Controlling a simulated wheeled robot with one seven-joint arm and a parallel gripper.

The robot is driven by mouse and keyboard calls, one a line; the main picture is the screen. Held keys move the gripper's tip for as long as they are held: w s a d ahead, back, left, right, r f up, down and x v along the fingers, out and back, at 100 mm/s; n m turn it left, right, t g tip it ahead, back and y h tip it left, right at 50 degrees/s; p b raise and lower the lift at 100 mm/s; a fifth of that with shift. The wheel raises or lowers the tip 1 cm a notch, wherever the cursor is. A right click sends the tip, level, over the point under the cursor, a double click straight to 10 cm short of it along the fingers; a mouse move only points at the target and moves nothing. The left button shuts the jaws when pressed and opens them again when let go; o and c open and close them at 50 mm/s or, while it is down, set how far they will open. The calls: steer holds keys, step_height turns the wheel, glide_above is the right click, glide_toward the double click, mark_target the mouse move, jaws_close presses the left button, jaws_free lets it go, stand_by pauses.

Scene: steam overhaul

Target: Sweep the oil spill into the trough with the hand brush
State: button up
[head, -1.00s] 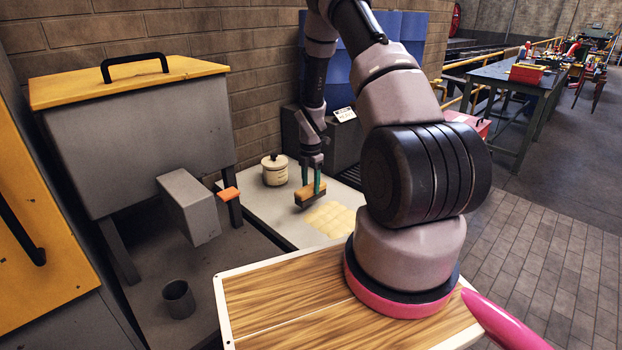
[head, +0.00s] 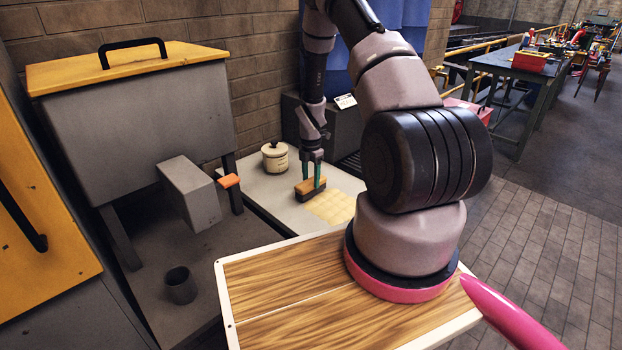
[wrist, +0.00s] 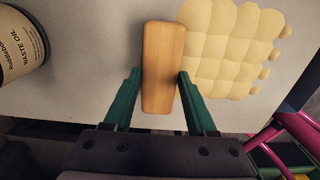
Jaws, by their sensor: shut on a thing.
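The hand brush, a tan wooden block (head: 311,187) with dark bristles below, is upright at the left edge of the spill on a pale slab (head: 262,195). My gripper (head: 311,176) is shut on it, one green finger on each side. The wrist view shows the brush's wooden top (wrist: 163,60) between my fingers (wrist: 158,78). The oil spill (head: 332,207) is a pale yellow patch of blobs, just right of the brush; it also shows in the wrist view (wrist: 230,45). Bristle contact with the slab is unclear. A dark slatted strip (head: 350,163) behind the slab may be the trough.
A cream waste oil can (head: 275,157) stands on the slab left of the brush. A grey bin with a yellow lid (head: 130,68) stands at the left. A dark box (head: 340,130) stands behind my gripper.

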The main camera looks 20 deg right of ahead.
steer(key=shift+f, duration=0.6)
steer(key=shift+s, duration=0.1)
stand_by(0.3)
